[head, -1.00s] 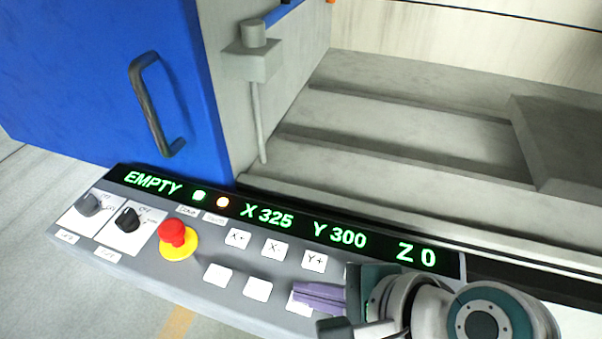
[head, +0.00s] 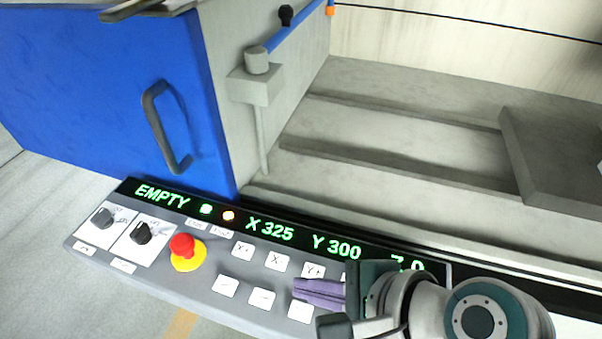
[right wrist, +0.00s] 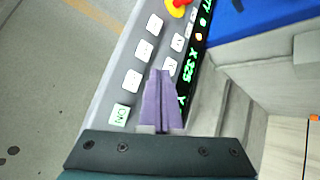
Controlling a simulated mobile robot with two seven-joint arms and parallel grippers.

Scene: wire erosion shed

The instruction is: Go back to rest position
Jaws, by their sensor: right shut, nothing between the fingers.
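My right gripper (head: 299,292) is at the lower middle of the head view, with its purple fingers shut and nothing between them. It is over the right part of the grey control panel (head: 195,275) and hides some of its buttons. In the right wrist view the shut fingers (right wrist: 159,82) point along the panel, between the white buttons and the green display. I cannot tell whether the fingertips touch the panel. My left gripper is not in view.
The panel carries a red stop button (head: 184,246) on a yellow base, two black knobs and a display (head: 270,232) reading EMPTY, X 325, Y 300. A blue door (head: 100,90) with a dark handle (head: 165,128) stands behind. The grey machine bed (head: 390,145) lies at the right.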

